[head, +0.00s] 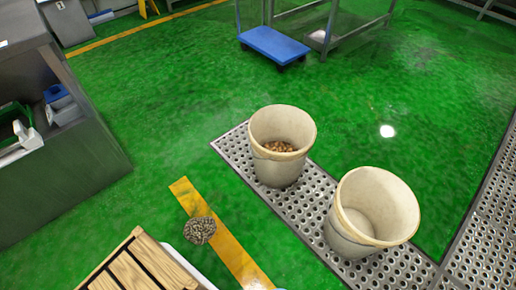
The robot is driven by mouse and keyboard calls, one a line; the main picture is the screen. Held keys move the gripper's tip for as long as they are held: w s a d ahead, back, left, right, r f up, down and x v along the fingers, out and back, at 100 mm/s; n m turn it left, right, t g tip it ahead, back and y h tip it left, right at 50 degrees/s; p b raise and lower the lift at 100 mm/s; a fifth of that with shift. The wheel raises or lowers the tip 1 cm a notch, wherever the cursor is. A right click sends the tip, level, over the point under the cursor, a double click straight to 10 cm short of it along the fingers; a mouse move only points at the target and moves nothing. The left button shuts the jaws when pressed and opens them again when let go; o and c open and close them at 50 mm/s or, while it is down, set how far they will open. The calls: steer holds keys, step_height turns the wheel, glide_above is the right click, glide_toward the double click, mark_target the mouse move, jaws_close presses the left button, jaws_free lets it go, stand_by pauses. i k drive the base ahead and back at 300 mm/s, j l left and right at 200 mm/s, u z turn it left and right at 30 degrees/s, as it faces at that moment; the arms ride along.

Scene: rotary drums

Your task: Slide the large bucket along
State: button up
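Two large cream buckets stand upright on a perforated metal strip in the floor in the head view. The farther bucket (281,167) holds a layer of small brown pieces at its bottom. The nearer bucket (350,238), to the right, looks empty from here. A gap separates the two buckets. Neither bucket has anything touching its sides. My gripper is not in view.
The metal strip (238,150) crosses the green floor and meets another grating at right. A yellow line (232,253) with a speckled lump (199,230) lies left. A slatted wooden top (138,268) is at the bottom, a blue cart (273,43) at the back.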

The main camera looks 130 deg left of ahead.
mark_target(282, 137)
steer(key=k+l+u, duration=0.1)
steer(key=u, duration=0.3)
steer(key=k+l+u, duration=0.1)
steer(key=l+u, duration=0.15)
steer(key=u, duration=1.1)
steer(key=i+u, duration=0.1)
steer(key=u, duration=0.8)
steer(key=i+u, duration=0.1)
steer(key=u, duration=0.85)
steer(key=i+l, duration=0.05)
